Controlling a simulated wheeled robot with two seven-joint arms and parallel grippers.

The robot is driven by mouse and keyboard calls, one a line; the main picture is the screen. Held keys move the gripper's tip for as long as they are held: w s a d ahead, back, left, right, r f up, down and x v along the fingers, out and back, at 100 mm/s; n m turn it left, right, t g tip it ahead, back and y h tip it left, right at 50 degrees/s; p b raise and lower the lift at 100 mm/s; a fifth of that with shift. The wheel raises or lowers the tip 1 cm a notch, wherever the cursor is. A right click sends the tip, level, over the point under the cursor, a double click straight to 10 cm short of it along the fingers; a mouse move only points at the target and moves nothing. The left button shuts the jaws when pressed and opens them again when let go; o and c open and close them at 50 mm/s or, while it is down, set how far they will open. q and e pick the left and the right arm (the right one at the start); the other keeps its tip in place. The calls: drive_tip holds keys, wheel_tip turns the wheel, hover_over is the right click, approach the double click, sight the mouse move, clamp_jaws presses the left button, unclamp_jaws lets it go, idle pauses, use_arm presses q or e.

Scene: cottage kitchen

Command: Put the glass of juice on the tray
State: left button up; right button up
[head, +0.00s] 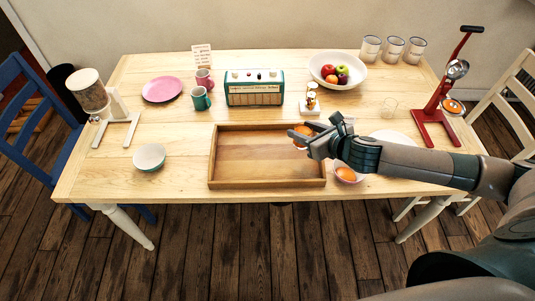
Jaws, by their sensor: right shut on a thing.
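The wooden tray (265,184) lies empty at the front middle of the table, a low rectangular tray with raised rims. My right gripper (299,138) reaches in from the right and is over the tray's back right part. It is shut on the glass of juice (302,130), of which only a small orange part shows between and beside the fingers. The fingers hide the rest, and I cannot tell whether its base touches the tray. My left gripper is not in view.
A bowl with an orange (346,174) stands close to the tray's right side, under my right arm. A radio (255,88) and a small figurine (311,99) stand behind the tray.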

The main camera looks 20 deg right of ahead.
drive_tip(key=w+a+f+p, duration=0.3)
drive_tip(key=w+a+f, duration=0.4)
drive_tip(key=a, duration=0.2)
drive_tip(key=shift+a, duration=0.15)
idle(0.5)
drive_tip(key=shift+f+p, duration=0.55)
drive_tip(key=shift+f, duration=1.4)
drive_tip(key=shift+f, duration=0.15)
